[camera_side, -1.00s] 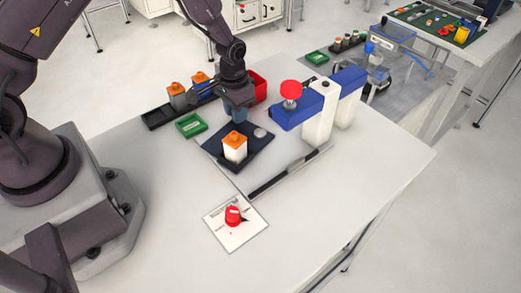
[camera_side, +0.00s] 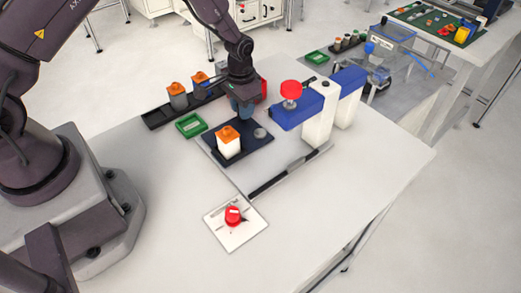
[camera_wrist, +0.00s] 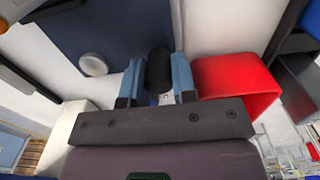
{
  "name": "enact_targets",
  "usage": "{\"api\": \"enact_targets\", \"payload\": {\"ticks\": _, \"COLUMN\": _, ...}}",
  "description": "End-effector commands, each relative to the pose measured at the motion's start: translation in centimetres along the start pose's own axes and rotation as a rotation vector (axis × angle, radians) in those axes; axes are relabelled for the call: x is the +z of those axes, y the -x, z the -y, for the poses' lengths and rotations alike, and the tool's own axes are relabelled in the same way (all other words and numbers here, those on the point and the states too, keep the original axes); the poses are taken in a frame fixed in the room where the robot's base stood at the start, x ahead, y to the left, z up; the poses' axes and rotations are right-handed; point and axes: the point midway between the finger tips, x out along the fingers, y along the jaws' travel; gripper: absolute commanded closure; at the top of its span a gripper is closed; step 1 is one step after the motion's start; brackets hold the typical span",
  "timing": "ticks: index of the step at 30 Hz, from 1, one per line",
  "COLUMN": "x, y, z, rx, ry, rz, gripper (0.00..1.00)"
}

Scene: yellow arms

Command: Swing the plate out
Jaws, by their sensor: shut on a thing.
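The plate is a dark navy slab (camera_side: 247,145), low on the white table, with a pale round disc (camera_side: 260,134) near its right corner. A white bottle with an orange cap (camera_side: 228,146) stands upright on it. My gripper (camera_side: 242,108) is at the plate's far edge. In the wrist view, my gripper's blue fingers (camera_wrist: 158,80) are shut on a black knob (camera_wrist: 159,66) at the edge of the plate (camera_wrist: 110,30). The pale disc (camera_wrist: 93,64) shows there too. The knob is hidden in the side view.
A blue and white press-like stand with a red knob (camera_side: 291,89) is right of the plate. A green tray (camera_side: 190,125) and a black rack with orange-capped bottles (camera_side: 178,98) stand to the left. A red bin (camera_wrist: 238,85) is close to my gripper.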

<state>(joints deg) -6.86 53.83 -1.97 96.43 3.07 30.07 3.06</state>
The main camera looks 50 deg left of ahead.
Motion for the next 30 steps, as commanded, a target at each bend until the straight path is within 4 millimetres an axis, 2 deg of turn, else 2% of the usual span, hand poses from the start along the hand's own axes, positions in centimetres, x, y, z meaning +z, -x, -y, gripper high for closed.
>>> {"api": "enact_targets", "payload": {"ticks": 1, "x": -0.2, "y": 0.1, "z": 0.2, "rx": -0.003, "ry": 0.002, "rz": -0.008, "gripper": 0.83}}
{"api": "enact_targets", "payload": {"ticks": 3, "x": -0.2, "y": 0.1, "z": 0.2, "rx": -0.003, "ry": 0.002, "rz": -0.009, "gripper": 0.63}}
{"api": "enact_targets", "payload": {"ticks": 4, "x": -0.2, "y": 0.1, "z": 0.2, "rx": -0.003, "ry": 0.002, "rz": -0.009, "gripper": 0.56}}
{"api": "enact_targets", "payload": {"ticks": 14, "x": -0.1, "y": 0.2, "z": 0.3, "rx": -0.005, "ry": 0.004, "rz": -0.006, "gripper": 0.55}}
{"api": "enact_targets", "payload": {"ticks": 30, "x": -0.2, "y": 4.4, "z": 0.1, "rx": -0.002, "ry": 0.001, "rz": -0.007, "gripper": 0.55}}
